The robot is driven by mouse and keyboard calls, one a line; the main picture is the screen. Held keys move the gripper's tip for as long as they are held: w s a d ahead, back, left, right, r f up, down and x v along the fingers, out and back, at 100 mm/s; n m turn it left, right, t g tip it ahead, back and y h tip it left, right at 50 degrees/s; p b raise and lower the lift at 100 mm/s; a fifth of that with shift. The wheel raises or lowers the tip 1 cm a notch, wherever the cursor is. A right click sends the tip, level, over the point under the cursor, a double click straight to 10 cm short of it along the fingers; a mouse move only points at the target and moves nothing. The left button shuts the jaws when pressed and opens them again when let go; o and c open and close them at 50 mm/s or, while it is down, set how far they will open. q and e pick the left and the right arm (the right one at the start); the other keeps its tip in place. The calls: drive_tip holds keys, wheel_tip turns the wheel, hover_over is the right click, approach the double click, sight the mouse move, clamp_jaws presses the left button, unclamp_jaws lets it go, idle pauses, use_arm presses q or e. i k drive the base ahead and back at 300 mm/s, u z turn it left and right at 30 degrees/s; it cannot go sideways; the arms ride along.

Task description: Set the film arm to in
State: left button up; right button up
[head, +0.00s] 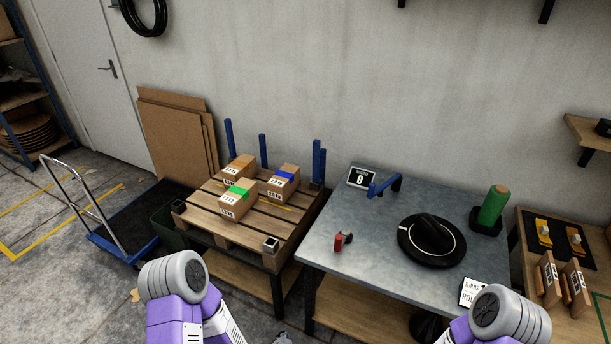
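A blue arm (384,187), which looks like the film arm, stands at the back left of the grey metal table, beside a small display reading 0 (361,178). Its free end points toward the front left. A green roll (493,207) stands upright on a black base at the table's back right. Only purple and grey links of my two arms show at the bottom edge.
A red-and-black tool (340,241) lies on the grey table (350,275). A white sign (471,293) stands at its front right. A wooden side table (525,219) is at right; a cart (110,240) is far left.

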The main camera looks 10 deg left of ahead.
sight(372, 192)
drive_tip(key=u, duration=0.35)
drive_tip(key=i, duration=0.9)
drive_tip(key=z, duration=0.05)
